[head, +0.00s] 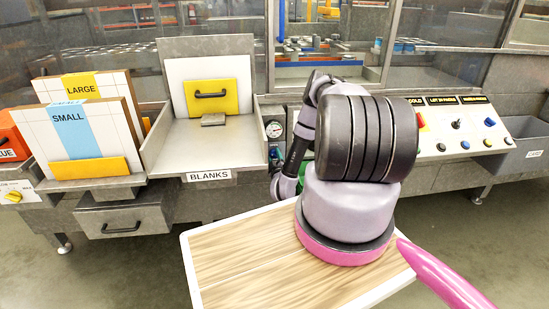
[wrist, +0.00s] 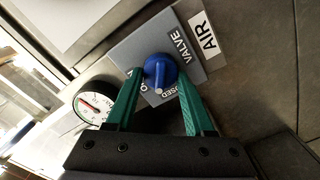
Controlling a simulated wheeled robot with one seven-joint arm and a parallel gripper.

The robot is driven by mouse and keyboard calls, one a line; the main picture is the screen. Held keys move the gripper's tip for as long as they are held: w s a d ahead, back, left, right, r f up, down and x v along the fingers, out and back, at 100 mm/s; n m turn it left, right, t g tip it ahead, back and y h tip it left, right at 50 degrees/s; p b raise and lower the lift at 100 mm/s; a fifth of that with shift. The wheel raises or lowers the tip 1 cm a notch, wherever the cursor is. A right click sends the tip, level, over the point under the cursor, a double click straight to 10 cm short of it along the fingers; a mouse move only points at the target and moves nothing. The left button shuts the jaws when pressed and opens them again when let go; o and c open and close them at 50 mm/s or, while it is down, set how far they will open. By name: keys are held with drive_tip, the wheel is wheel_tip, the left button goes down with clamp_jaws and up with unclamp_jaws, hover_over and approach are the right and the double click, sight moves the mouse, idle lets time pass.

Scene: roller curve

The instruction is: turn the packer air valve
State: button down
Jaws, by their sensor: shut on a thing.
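The packer air valve is a blue knob (wrist: 161,72) on a grey plate (wrist: 192,40) with the words VALVE and CLOSED partly showing. An AIR label (wrist: 207,33) sits beside the plate. My gripper (wrist: 160,80) has two green fingers, one on each side of the blue knob, shut on it. In the head view the blue knob (head: 274,129) shows small on the machine front, left of my arm. My arm hides most of the gripper there; a bit of green shows behind it.
A round pressure gauge (wrist: 94,106) with a red mark is next to the valve plate. In the head view the BLANKS tray (head: 208,150) is left of the valve and a control panel (head: 457,126) is to the right. My wooden-look top is in front.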

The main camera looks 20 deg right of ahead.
drive_tip(key=n, duration=0.4)
drive_tip(key=shift+a+f, duration=0.1)
drive_tip(key=shift+n, duration=1.7)
drive_tip(key=shift+f, duration=0.1)
drive_tip(key=shift+c, duration=1.4)
unclamp_jaws()
drive_tip(key=shift+s, duration=0.1)
